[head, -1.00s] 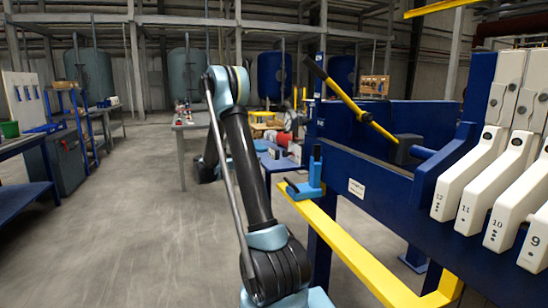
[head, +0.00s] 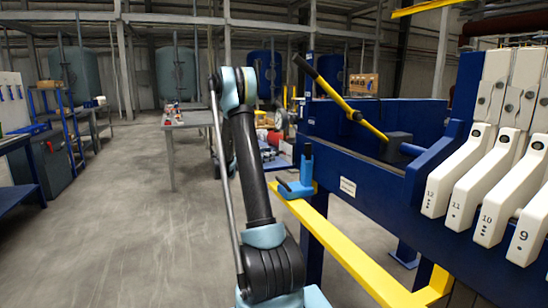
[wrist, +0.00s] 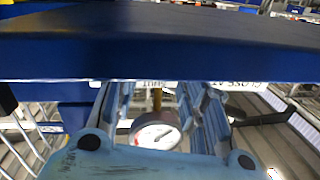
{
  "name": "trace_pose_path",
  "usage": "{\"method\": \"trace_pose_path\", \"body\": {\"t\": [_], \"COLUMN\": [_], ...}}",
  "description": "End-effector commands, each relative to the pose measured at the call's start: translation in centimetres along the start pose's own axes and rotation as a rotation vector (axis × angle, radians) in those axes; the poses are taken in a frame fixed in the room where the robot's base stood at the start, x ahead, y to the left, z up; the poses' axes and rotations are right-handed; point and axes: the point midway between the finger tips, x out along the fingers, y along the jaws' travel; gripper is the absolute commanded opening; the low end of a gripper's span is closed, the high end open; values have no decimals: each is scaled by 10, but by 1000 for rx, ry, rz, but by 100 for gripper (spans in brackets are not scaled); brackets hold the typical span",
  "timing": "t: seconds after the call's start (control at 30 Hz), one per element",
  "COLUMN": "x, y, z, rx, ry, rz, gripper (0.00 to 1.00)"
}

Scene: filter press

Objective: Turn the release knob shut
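I cannot make out the release knob in either view. In the wrist view, my gripper (wrist: 152,100) points at the underside of a dark blue panel (wrist: 160,48). Its two light blue fingers stand apart, with nothing seen held between them. Their tips come up to the panel's edge, where pale labels (wrist: 232,90) with partly readable lettering show. A round white gauge with a red mark (wrist: 155,133) shows between the fingers. In the head view, my gripper is hidden behind my arm and the press; a gauge (head: 281,119) shows beyond the press's left end.
The blue press frame (head: 385,185) and its numbered white plates (head: 458,178) fill the right. A yellow rail (head: 345,248) with a light blue fitting (head: 300,180) runs low along it. A black-and-yellow lever (head: 340,98) slants above. Open floor (head: 110,225) lies left, with a table (head: 188,122) behind.

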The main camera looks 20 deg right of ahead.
Motion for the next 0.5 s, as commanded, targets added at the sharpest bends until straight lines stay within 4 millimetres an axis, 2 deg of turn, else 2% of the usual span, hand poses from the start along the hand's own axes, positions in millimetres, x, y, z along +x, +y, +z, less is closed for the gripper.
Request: {"method": "trace_pose_path", "body": {"t": [0.1,0.2,0.5], "x": [17,26,35], "y": [1,0,0], "z": [0,0,0], "rx": [0,0,0], "ry": [0,0,0], "rz": [2,2,0], "gripper": [39,39,39]}}
